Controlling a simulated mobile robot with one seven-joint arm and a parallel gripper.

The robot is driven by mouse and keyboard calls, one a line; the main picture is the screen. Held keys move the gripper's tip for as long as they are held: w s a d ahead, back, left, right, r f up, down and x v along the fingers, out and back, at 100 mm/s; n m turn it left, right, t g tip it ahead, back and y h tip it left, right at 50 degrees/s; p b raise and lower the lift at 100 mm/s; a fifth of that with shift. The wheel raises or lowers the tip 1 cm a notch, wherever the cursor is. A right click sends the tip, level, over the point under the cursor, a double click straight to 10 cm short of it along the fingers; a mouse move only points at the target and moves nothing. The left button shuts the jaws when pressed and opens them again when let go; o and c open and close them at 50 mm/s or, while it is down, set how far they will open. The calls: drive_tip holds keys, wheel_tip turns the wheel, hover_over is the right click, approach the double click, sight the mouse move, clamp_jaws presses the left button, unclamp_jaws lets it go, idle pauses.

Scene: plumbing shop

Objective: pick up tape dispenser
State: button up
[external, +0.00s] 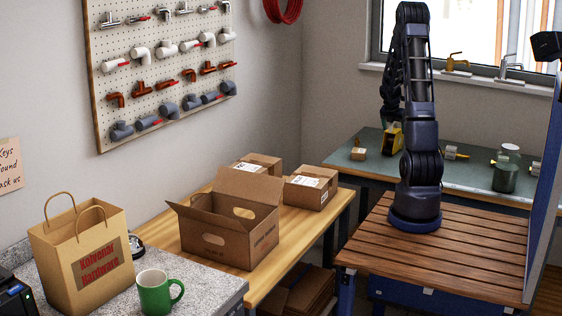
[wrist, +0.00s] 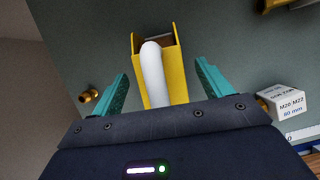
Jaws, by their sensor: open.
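The tape dispenser (wrist: 180,75) is yellow with a white roll and lies on the green bench top. In the wrist view it sits in the upper middle, between my gripper's fingers. In the external view the yellow dispenser (external: 391,139) is on the far bench, partly hidden by my arm. My gripper (wrist: 162,72) is open, with one teal finger on each side of the dispenser and a visible gap to both. I cannot tell how far the fingertips are above the bench. The dispenser's lower end is hidden behind the gripper body.
A small labelled box (wrist: 286,102) lies right of the gripper in the wrist view, and a brass fitting (wrist: 89,96) lies left. In the external view, a green jar (external: 506,172) stands further right on the bench. A slatted wooden table (external: 450,262) is in front.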

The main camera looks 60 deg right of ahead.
clamp_jaws()
